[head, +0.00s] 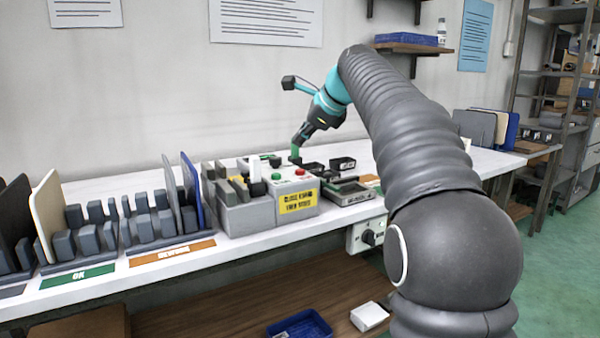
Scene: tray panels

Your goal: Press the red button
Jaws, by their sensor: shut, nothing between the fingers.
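The red button (300,172) sits on top of a grey control box with a yellow label (297,202). A green button (276,177) is to its left on the same box. My gripper (297,151) is shut and empty, pointing down from the upper right. It appears just above and behind the red button in the head view. I see a gap between them in the picture, but the depth between them is hard to judge. The red button is not covered by the gripper.
Left of the box stand racks (148,225) with upright panels, including a blue one (192,185). Small dark trays (343,163) and a grey device (348,192) lie right of it. More panels (480,125) stand at the bench's far right. A wall shelf (414,48) hangs above.

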